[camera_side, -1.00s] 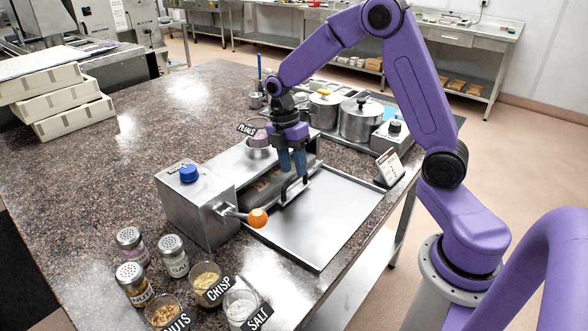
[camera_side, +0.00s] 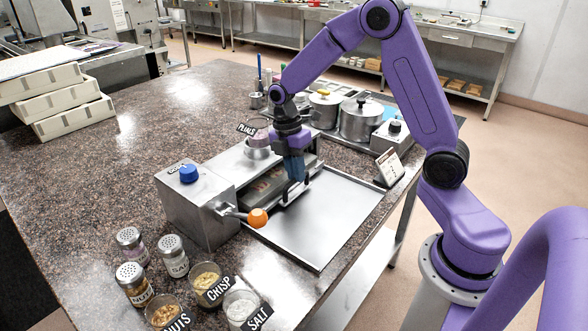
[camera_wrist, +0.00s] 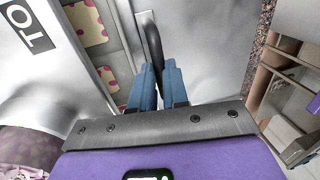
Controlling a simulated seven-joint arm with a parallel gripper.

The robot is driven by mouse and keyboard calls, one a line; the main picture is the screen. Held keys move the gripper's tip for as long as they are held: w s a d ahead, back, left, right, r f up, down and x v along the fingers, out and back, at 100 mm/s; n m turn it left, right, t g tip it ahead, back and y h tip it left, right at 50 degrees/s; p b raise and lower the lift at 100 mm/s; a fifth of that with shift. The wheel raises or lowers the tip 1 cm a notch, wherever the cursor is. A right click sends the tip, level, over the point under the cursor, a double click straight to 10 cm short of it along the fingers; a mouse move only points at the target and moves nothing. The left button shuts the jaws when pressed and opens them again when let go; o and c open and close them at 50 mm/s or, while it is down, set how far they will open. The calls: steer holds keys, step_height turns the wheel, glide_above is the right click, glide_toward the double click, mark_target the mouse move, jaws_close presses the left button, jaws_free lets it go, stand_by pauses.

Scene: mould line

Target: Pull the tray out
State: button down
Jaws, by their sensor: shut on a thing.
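The metal tray (camera_side: 268,185) sits in the open slot of the steel box (camera_side: 205,207), its front edge at the slot's mouth. My gripper (camera_side: 294,180) is low at that edge, its blue fingers together. In the wrist view the dark bar handle (camera_wrist: 152,38) of the tray runs between my fingers (camera_wrist: 158,78), which are shut on it. Cream pieces with magenta spots (camera_wrist: 86,24) show behind the handle. The fingers hide most of the handle in the side view.
A flat, empty, rimmed metal sheet (camera_side: 325,220) lies in front of the slot. An orange knob (camera_side: 258,217) sticks out at the box's near corner. Jars and shakers (camera_side: 137,285) stand at the near left, pots (camera_side: 360,118) behind. A small sign (camera_side: 389,168) stands at the right.

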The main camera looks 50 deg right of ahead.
steer(key=s, duration=1.8)
steer(key=shift+s, duration=0.55)
steer(key=c, duration=1.3)
jaws_free()
steer(key=shift+o, duration=0.9)
steer(key=shift+w+r, duration=0.25)
steer(key=shift+r, duration=0.2)
steer(key=w+r, duration=0.3)
steer(key=r, duration=1.3)
steer(key=shift+a, duration=0.1)
